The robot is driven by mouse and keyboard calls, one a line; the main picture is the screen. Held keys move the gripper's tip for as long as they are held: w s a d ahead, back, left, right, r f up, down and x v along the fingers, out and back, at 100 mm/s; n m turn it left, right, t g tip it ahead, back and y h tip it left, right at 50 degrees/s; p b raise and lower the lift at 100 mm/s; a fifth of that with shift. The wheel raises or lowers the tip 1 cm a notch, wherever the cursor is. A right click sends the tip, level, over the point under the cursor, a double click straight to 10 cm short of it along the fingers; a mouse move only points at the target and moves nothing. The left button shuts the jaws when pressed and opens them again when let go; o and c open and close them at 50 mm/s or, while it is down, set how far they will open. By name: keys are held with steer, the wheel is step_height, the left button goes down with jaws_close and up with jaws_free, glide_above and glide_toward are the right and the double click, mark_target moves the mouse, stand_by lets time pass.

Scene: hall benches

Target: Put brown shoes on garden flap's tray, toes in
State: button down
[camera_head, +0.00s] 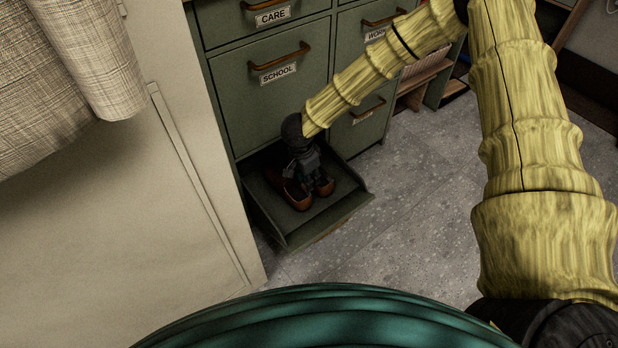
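A pair of brown shoes (297,200) rests on the open tray (325,212) at the foot of the green cabinet. My gripper (309,186) reaches down over the shoes from above and covers most of them. Rounded brown ends show at the near side and a bit of brown at the left. I cannot tell which way the toes point. The fingers are dark and small here, so I cannot tell whether they are open or shut on the shoes. No label shows on the open tray, so its name is not readable.
Closed flaps labelled CARE (262,16) and SCHOOL (277,72) are above the tray. More flaps stand to the right, one with a partly hidden label. A pale panel (120,220) is close on the left. Speckled floor (405,190) lies clear right of the tray.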

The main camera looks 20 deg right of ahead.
steer(key=c, duration=1.1)
jaws_free()
step_height(320, 180, up, 12)
steer(key=a+p, duration=0.2)
steer(key=p, duration=0.3)
steer(key=s+d+f+n+t, duration=0.1)
steer(key=s+d+f+n, duration=0.1)
steer(key=s+f+n, duration=0.4)
steer(key=s+d+f+n+t, duration=0.1)
steer(key=s+d+f, duration=0.1)
steer(key=s+f, duration=0.75)
steer(key=s+n+g, duration=0.1)
steer(key=s+n, duration=0.1)
steer(key=s, duration=0.5)
steer(key=s+d+f+n+y, duration=0.1)
steer(key=s+n, duration=0.1)
steer(key=s, duration=0.5)
steer(key=s+n+g, duration=0.1)
steer(key=s+n, duration=0.1)
steer(key=s, duration=0.4)
steer(key=shift+s+d+f+n+g+y+b, duration=0.3)
steer(key=shift+s+f, duration=0.05)
steer(key=shift+s, duration=0.05)
